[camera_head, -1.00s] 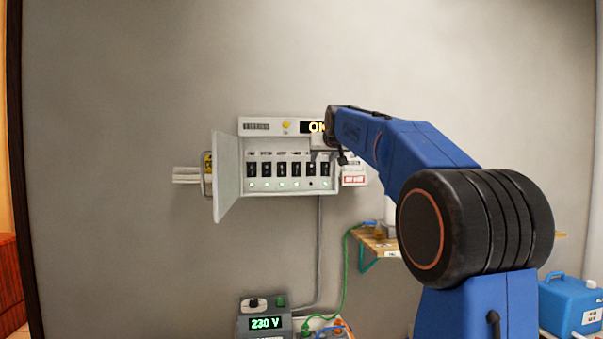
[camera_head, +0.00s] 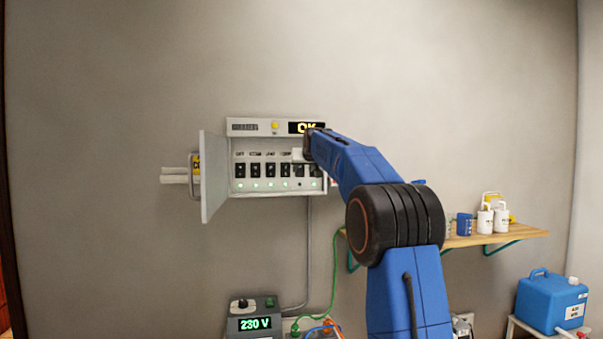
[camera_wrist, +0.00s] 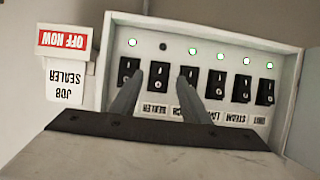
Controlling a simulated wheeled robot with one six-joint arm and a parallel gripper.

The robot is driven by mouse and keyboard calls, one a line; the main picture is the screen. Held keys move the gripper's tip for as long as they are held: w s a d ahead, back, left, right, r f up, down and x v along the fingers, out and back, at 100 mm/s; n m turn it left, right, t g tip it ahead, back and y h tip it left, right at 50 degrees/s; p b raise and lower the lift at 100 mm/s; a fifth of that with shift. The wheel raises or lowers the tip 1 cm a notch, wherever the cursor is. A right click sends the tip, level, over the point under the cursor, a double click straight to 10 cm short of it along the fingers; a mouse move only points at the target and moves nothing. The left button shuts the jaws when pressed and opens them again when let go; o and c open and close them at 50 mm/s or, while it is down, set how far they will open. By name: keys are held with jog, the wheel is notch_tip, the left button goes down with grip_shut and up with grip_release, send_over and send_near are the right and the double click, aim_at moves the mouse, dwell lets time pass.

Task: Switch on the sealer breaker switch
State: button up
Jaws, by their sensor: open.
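The open breaker box (camera_head: 270,190) on the wall holds a row of black rocker switches with lamps. The sealer breaker switch (camera_wrist: 158,75), second from left in the inverted wrist view, has an upside-down SEALER label (camera_wrist: 154,108) and a dark lamp (camera_wrist: 164,47). The other lamps are lit green. My gripper (camera_wrist: 160,78) is open and empty. Its fingers flank the sealer switch in that view; contact cannot be told. In the head view my gripper (camera_head: 299,155) is at the box's right part, partly hiding the right-hand switches.
A tag reading JOB SEALER, OFF NOW (camera_wrist: 66,65) hangs beside the box. The box door (camera_head: 213,175) stands open at left. The display (camera_head: 306,128) reads OK. Below are a 230 V unit (camera_head: 254,318) and cables; a shelf with mugs (camera_head: 520,234) is right.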

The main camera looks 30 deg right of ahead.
aim_at(301, 173)
jog(key=shift+x, duration=2.2)
jog(key=shift+c, duration=0.7)
jog(key=c, duration=0.9)
